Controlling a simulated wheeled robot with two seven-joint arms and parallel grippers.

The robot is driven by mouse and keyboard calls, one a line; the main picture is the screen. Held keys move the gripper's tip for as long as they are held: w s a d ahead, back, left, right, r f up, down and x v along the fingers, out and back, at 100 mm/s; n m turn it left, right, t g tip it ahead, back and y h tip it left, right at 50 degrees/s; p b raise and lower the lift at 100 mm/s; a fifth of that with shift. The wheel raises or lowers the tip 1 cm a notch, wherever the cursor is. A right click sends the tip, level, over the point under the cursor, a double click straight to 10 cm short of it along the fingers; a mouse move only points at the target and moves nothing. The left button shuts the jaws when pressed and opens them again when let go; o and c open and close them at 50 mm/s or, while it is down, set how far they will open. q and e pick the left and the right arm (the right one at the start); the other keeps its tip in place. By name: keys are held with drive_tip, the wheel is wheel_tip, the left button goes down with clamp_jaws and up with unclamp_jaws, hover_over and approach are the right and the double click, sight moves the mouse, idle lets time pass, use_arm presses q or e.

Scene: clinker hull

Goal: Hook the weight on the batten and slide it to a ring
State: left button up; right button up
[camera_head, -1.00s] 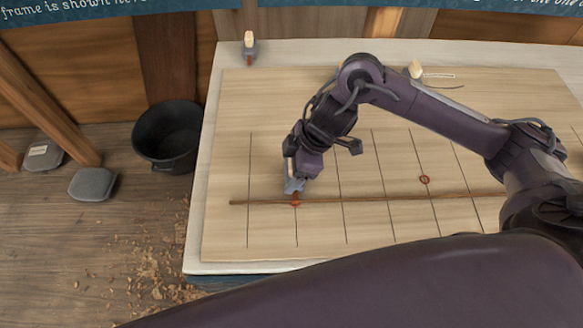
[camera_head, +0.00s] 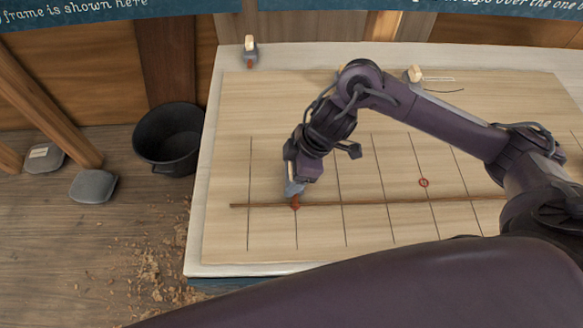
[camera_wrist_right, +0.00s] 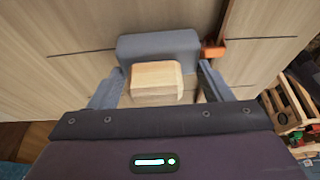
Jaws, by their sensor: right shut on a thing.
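My right gripper (camera_head: 292,178) is over the left part of the board, shut on the weight (camera_head: 294,189). In the right wrist view the weight (camera_wrist_right: 157,47) is a grey block with a pale wooden handle (camera_wrist_right: 155,80) between the fingers and an orange hook (camera_wrist_right: 213,50) at its right. In the head view the hook (camera_head: 296,199) meets the thin brown batten (camera_head: 370,202) near its left end. I cannot tell whether it bears on the batten. Red shows at the batten under the hook, partly hidden. A red ring (camera_head: 423,182) lies farther right, behind the batten. My left gripper is out of view.
The pale board (camera_head: 240,110) has dark lines across it. A similar weight (camera_head: 250,52) stands at its back left; another pale-handled one (camera_head: 415,73) stands at the back, behind my arm. A black bucket (camera_head: 168,138) and grey blocks (camera_head: 93,186) are on the floor.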

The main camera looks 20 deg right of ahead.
drive_tip(key=shift+w, duration=0.1)
idle(0.6)
drive_tip(key=o, duration=1.6)
drive_tip(key=shift+o, duration=0.2)
drive_tip(key=shift+f, duration=0.15)
drive_tip(key=v, duration=0.8)
